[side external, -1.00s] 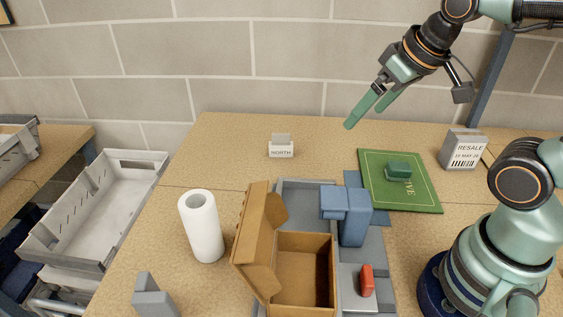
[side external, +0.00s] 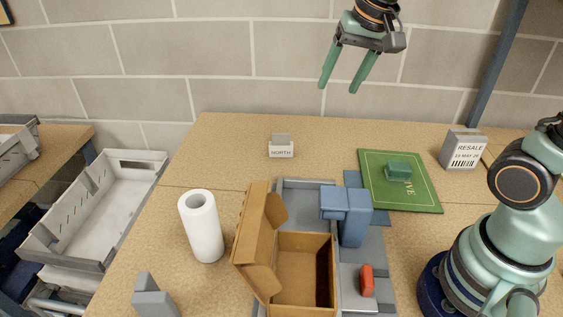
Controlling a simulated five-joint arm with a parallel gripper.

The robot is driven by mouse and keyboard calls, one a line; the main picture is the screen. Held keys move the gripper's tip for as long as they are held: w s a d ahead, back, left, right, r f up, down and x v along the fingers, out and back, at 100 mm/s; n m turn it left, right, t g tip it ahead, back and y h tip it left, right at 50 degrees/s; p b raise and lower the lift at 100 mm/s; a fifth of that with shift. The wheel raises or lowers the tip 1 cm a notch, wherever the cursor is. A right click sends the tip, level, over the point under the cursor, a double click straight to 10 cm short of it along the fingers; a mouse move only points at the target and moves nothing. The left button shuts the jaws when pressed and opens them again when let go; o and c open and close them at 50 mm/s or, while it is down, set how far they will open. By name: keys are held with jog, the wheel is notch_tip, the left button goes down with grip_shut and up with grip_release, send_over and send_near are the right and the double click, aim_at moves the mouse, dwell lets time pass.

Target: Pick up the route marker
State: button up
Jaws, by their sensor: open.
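A small marker with a white front lettered NORTH (side external: 281,150), which looks like the route marker, stands upright near the back of the tan table. A grey piece rises behind its label. My gripper (side external: 337,88) is open and empty, high above the table and to the right of the marker. Its two green fingers point down with a clear gap between them. Nothing touches the marker.
A green mat (side external: 425,193) bears a green block (side external: 397,170). A RESALE box (side external: 463,150) stands back right. In front are an open cardboard box (side external: 256,235), a blue block (side external: 354,222), a red object (side external: 367,280) and a white roll (side external: 204,230). Table around the marker is clear.

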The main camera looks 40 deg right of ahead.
jog(key=w+d+f+m+g, duration=0.1)
jog(key=w+f+m+g, duration=0.15)
jog(key=w+m, duration=0.75)
jog(key=m+g, duration=0.2)
jog(key=m, duration=0.7)
send_over(284, 143)
jog(key=shift+t, duration=0.25)
jog(key=f, duration=1.2)
jog(key=shift+d+f, duration=0.15)
jog(key=shift+d, duration=0.2)
jog(key=shift+w+f, duration=0.2)
jog(key=shift+f, duration=0.45)
notch_tip(284, 143, down, 12)
jog(key=shift+w+a+r, duration=0.1)
jog(key=shift+a+r, duration=0.05)
jog(key=shift+r, duration=0.05)
grip_shut()
